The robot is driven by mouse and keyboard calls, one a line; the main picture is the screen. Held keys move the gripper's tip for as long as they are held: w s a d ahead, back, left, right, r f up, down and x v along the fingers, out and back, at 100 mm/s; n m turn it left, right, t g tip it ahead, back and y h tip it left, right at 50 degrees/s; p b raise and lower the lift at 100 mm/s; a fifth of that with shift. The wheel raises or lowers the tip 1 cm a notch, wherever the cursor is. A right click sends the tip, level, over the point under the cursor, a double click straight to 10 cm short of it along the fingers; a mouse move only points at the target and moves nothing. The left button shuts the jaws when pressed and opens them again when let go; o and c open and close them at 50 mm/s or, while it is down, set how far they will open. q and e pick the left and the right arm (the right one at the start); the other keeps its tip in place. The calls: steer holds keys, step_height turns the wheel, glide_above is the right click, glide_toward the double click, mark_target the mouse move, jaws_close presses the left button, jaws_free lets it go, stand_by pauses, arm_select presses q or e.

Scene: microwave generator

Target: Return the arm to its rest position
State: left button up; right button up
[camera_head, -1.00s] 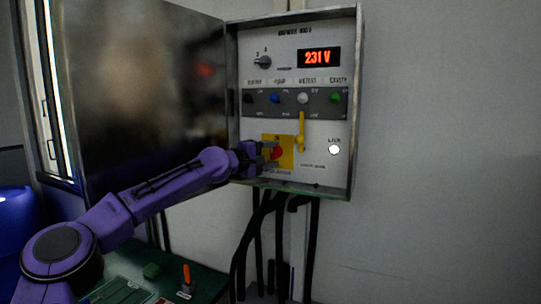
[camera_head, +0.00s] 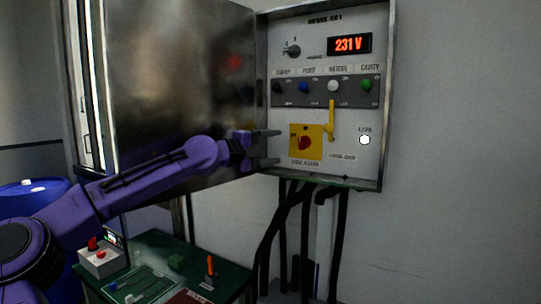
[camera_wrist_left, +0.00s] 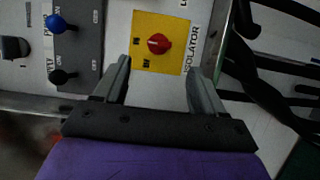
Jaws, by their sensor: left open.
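My left arm (camera_head: 155,183) is purple and comes in from the left, stretched toward the wall cabinet (camera_head: 385,100). My left gripper (camera_head: 277,148) is open and empty, just left of the red isolator knob (camera_head: 304,143) on its yellow plate (camera_head: 316,132). In the left wrist view the two grey fingers (camera_wrist_left: 158,82) stand apart, with the red knob (camera_wrist_left: 159,44) beyond them, clear of the fingertips. My right gripper is not in view.
The cabinet door (camera_head: 180,85) stands open behind my arm. Black cables (camera_head: 283,230) hang below the cabinet. A green table (camera_head: 228,275) with a switch box (camera_head: 103,258) and a blue drum (camera_head: 30,200) are at lower left.

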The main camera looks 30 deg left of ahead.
arm_select(q)
steer(key=shift+s, duration=0.1)
stand_by(0.5)
steer(key=w+d+f+y, duration=0.1)
steer(key=d+f+y, duration=0.1)
steer(key=d+f, duration=0.5)
steer(key=w+d+f+y, duration=0.2)
steer(key=d+f, duration=0.1)
steer(key=f, duration=0.8)
steer(key=s+d+f+m+g+y+b, duration=0.1)
steer(key=s+d+f+g, duration=0.15)
steer(key=f, duration=0.85)
steer(key=s+d+f+g+y+b, duration=0.1)
steer(key=s+f, duration=0.2)
steer(key=f, duration=0.8)
steer(key=s+f+m+g+y, duration=0.2)
steer(key=s+f+g, duration=0.2)
steer(key=s+f, duration=1.25)
steer(key=s+a+f+m+g, duration=0.1)
steer(key=s+f+g, duration=0.1)
steer(key=s+f, duration=0.3)
steer(key=s+a+f+m+g+b, duration=0.1)
steer(key=s+f, duration=0.4)
steer(key=s, duration=0.6)
steer(key=s+a+f+m+g+y+b, duration=0.1)
steer(key=s+a+f+m+g, duration=0.1)
steer(key=s+f, duration=0.3)
steer(key=s+g, duration=0.1)
steer(key=s, duration=0.2)
steer(key=shift+s, duration=0.15)
